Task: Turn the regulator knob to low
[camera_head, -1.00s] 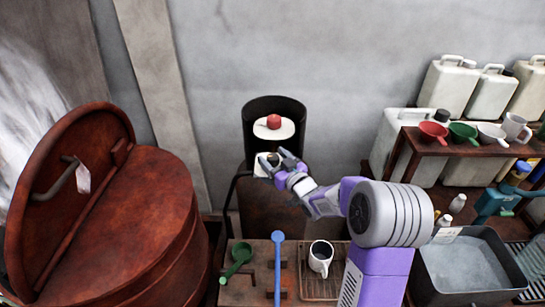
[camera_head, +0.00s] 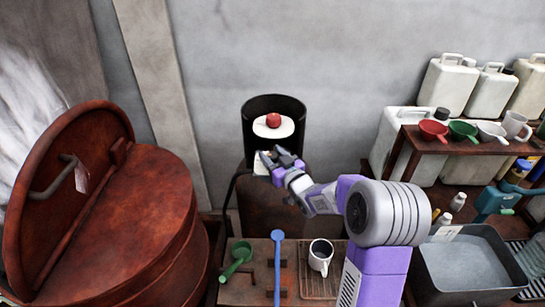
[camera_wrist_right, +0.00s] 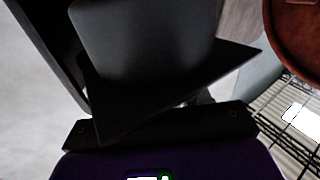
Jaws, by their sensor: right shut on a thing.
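The gas bottle has a black collar (camera_head: 274,104), a white top with a red knob (camera_head: 273,120), and a small white plate (camera_head: 259,161) low at its front. My right gripper (camera_head: 273,159) is at this plate, its fingers closed over the spot where the dark regulator knob sits. The fingers hide the knob, so its setting cannot be read. In the right wrist view the dark fingers and a grey surface (camera_wrist_right: 145,40) fill most of the picture. My left gripper is not in view.
A low table holds a green scoop (camera_head: 238,256), a blue ladle (camera_head: 277,260) and a white mug (camera_head: 320,256). A grey basin (camera_head: 470,265) and a shelf with cups (camera_head: 465,146) are at right.

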